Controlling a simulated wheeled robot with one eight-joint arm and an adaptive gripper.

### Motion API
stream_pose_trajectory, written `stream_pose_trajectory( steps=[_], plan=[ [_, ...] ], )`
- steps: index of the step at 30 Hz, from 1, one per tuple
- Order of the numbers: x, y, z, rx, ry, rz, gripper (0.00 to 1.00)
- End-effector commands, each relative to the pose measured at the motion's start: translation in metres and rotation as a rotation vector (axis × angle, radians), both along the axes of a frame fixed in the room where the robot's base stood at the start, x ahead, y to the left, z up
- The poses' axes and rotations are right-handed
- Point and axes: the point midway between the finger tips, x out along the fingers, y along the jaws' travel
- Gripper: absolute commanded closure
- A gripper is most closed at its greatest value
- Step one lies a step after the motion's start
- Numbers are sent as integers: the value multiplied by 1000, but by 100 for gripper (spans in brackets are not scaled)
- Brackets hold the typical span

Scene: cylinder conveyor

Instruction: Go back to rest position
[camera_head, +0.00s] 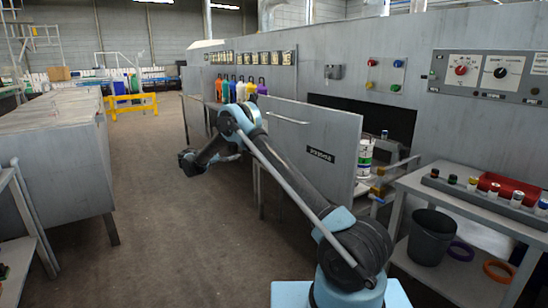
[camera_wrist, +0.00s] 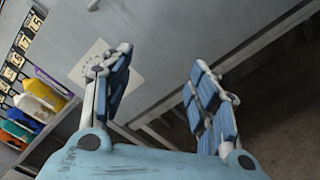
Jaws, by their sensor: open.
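My arm reaches out from the bottom right of the head view, bent at a high elbow. My gripper shows in the head view as a dark shape at the arm's far end (camera_head: 190,162), over the aisle floor and left of the grey machine panel (camera_head: 305,150). In the wrist view, my gripper (camera_wrist: 162,88) has its two blue-padded fingers spread wide, with nothing between them. Behind the fingers is a grey metal surface with a pale printed label (camera_wrist: 86,64), partly hidden by the left finger.
Coloured bottles (camera_head: 238,91) stand in a row behind the panel. A white and green can (camera_head: 364,155) stands by the machine opening. A cart (camera_head: 430,195) with small cylinders and a black bucket (camera_head: 431,237) is at right. Grey cabinets (camera_head: 55,150) line the left; the aisle (camera_head: 160,240) is clear.

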Motion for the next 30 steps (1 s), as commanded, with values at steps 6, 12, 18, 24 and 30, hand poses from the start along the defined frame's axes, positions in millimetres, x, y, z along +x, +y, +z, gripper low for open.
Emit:
stream_pose_trajectory(
  steps=[6, 12, 18, 24, 30],
  plan=[
    [2, -21, 16, 39, 14, -11, 46],
    [2, -47, 34, 84, 28, -25, 46],
    [-3, -88, 61, 160, 48, -49, 46],
    [-18, -141, 91, 263, 73, -83, 46],
    [-42, -193, 116, 367, 89, -118, 46]
  ],
)
